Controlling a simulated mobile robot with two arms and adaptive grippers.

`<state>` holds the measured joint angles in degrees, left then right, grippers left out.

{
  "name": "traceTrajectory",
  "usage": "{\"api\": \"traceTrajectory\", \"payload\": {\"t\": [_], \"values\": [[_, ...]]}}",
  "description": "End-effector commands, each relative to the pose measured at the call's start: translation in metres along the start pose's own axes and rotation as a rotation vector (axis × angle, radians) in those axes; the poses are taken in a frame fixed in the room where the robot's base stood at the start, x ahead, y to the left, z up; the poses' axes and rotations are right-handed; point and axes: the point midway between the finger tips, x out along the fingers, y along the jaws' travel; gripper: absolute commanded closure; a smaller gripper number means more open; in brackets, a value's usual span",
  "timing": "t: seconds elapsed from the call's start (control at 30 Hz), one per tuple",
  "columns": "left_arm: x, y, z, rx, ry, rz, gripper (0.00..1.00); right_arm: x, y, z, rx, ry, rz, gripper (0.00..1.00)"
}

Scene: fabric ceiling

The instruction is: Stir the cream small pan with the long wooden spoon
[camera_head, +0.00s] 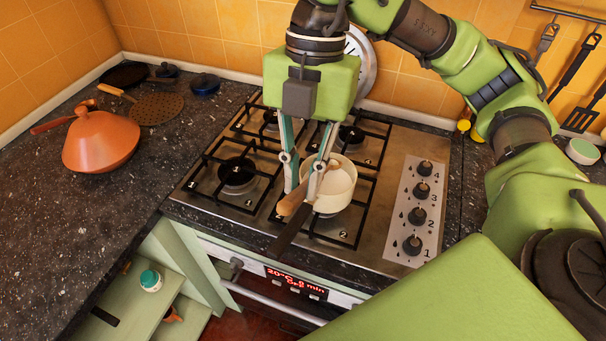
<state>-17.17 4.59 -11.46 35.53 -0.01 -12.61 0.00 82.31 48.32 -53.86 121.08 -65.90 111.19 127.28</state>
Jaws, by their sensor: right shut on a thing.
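The cream small pan (336,200) stands on the front right burner of the hob, its dark handle (286,237) pointing toward the front left. My right gripper (300,192) reaches down from above at the pan's left side, shut on a light brown wooden piece. This looks like the handle of the long wooden spoon (289,204), its end just above the pan's handle. The rest of the spoon is hidden by the fingers, and I cannot tell how far it reaches into the pan. My left gripper is not in view.
The hob (388,150) has several black grates and a row of knobs (412,244) on the right. An orange lidded pot (101,142) and dark pans (124,75) stand on the left counter. A silver lid (361,62) leans on the back wall. The left counter's front is clear.

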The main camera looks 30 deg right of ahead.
Motion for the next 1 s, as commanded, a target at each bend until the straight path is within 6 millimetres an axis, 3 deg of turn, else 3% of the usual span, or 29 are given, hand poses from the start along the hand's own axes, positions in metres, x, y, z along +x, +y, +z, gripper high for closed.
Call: {"api": "traceTrajectory", "payload": {"t": [0.53, 1.0], "values": [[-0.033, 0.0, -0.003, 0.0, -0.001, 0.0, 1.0, -0.04, 0.0, -0.009, 0.0, -0.002, 0.001, 1.0], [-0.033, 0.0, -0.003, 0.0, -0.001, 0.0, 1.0, -0.041, 0.0, -0.009, 0.0, -0.001, 0.001, 1.0]]}}
